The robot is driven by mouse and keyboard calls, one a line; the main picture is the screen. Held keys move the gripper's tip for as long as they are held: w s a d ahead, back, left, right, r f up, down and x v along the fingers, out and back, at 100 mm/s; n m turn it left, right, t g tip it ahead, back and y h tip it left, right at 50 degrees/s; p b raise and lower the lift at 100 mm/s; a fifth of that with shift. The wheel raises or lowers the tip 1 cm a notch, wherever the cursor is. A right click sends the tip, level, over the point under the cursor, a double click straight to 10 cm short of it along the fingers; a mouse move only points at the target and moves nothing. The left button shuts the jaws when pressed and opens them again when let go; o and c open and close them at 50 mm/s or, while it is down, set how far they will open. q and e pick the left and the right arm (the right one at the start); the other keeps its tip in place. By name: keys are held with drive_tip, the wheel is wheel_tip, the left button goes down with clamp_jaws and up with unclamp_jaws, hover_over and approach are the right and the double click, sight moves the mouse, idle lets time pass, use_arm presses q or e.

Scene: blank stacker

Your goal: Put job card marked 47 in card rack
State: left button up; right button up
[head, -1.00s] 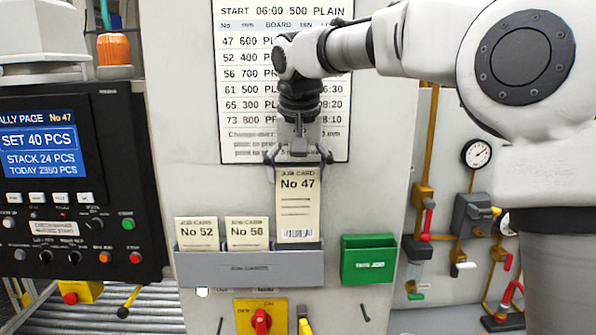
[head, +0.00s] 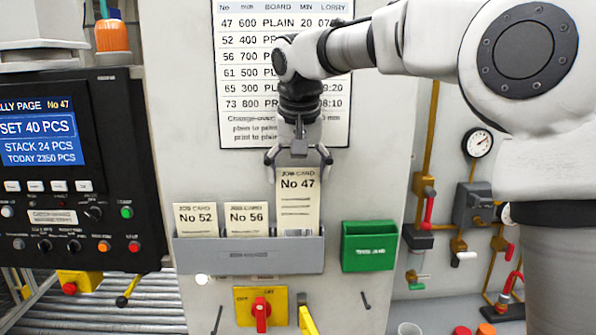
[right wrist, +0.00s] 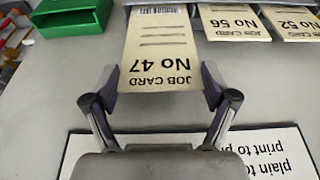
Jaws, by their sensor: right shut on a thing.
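The job card marked 47 (head: 298,200) stands upright in the right part of the grey card rack (head: 250,257), its lower end hidden behind the rack's front wall. My right gripper (head: 299,165) is above the rack with its fingers at the card's top edge, shut on the card. In the right wrist view the card (right wrist: 160,50) shows between the two fingers (right wrist: 158,95). The cards No 52 (head: 195,218) and No 56 (head: 246,218) stand in the rack to its left. My left gripper is not in view.
A green box (head: 369,246) is fixed to the panel right of the rack. A yellow switch with a red knob (head: 261,308) is below. The control panel (head: 80,180) stands at the left. Pipes and a gauge (head: 478,143) are at the right.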

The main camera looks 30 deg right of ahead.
drive_tip(key=shift+f+b, duration=0.4)
drive_tip(key=shift+f, duration=0.4)
drive_tip(key=o, duration=0.9)
drive_tip(key=v, duration=1.2)
